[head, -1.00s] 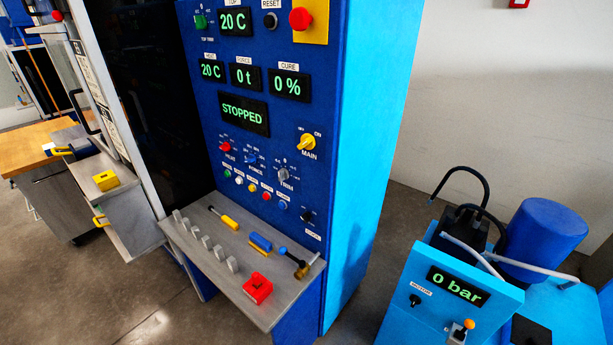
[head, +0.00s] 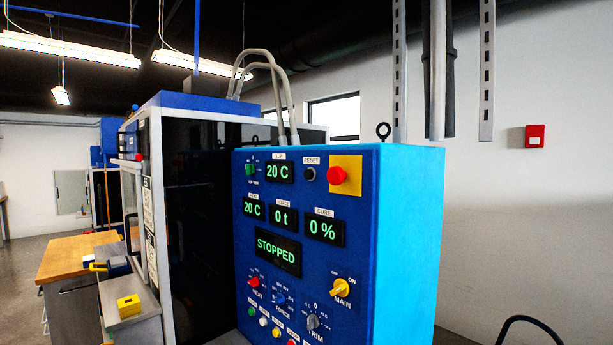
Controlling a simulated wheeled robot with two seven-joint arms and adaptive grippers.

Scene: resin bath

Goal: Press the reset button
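The reset button (head: 309,174) is a small dark round button under a white RESET label, near the top of the blue control panel (head: 246,290). A red mushroom button (head: 337,175) on a yellow plate (head: 346,188) sits just right of it. The displays read 20 C, 0 t and 0 %, and the status display (head: 278,251) reads STOPPED. The yellow MAIN knob (head: 341,287) is lower on the panel. Neither of my grippers shows in the head view.
A tall black-fronted machine (head: 200,200) stands left of the panel. A wooden-topped bench (head: 70,256) and a grey surface with a yellow box (head: 129,306) are at the left. A red wall box (head: 535,135) hangs at the right. Floor shows at the lower right.

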